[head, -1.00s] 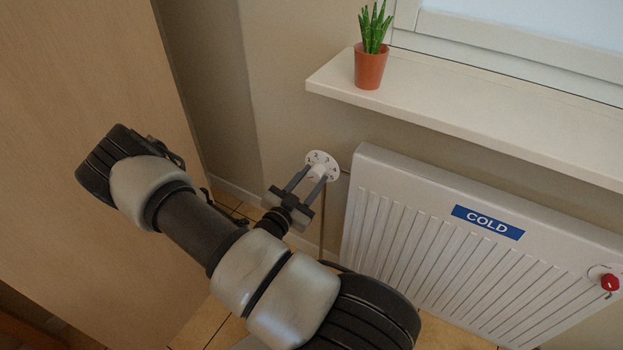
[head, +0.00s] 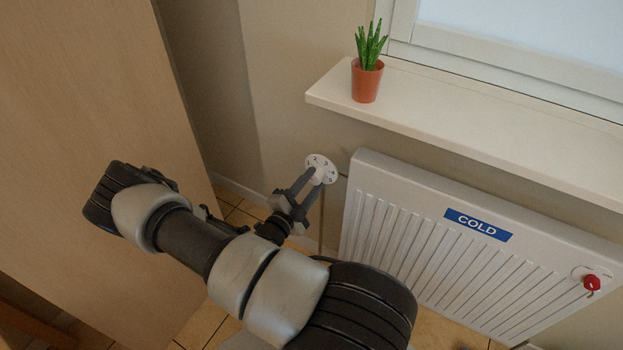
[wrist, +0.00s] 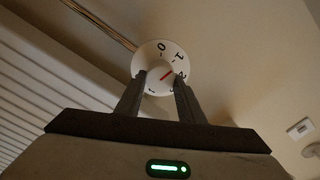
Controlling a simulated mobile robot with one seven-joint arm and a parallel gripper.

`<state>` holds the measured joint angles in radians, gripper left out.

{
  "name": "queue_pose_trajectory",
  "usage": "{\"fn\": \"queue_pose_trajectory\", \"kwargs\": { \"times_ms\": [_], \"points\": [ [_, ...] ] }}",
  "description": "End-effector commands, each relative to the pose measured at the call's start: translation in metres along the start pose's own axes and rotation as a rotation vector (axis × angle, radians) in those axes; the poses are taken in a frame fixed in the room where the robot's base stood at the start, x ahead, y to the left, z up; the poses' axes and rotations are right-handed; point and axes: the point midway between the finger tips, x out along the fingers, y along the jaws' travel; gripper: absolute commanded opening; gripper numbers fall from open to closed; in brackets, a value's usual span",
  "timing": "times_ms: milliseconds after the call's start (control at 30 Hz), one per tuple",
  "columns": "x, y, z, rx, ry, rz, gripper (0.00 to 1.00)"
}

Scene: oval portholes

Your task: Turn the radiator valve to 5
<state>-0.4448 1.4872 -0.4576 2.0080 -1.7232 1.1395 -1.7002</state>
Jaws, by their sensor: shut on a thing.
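The radiator valve is a white round dial with dark numerals (head: 322,163) on the wall left of the radiator. My gripper (head: 315,178) is shut on the knob, one finger on each side, as the wrist view also shows (wrist: 163,82). The fingers hide some numerals.
A white radiator (head: 395,240) with a blue COLD sign (head: 478,225) stands at right, with a red knob (head: 591,283) at its far end. A sill (head: 450,122) above carries a potted plant (head: 367,80). A wooden panel (head: 90,150) is at left.

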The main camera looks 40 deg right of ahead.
Motion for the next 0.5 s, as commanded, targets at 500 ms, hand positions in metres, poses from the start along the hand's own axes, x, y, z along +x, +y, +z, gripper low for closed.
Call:
{"fn": "queue_pose_trajectory", "kwargs": {
  "times_ms": [500],
  "points": [
    [-0.0006, 0.0007, 0.0000, 0.491, -0.001, 0.000, 0.12]
  ]
}}
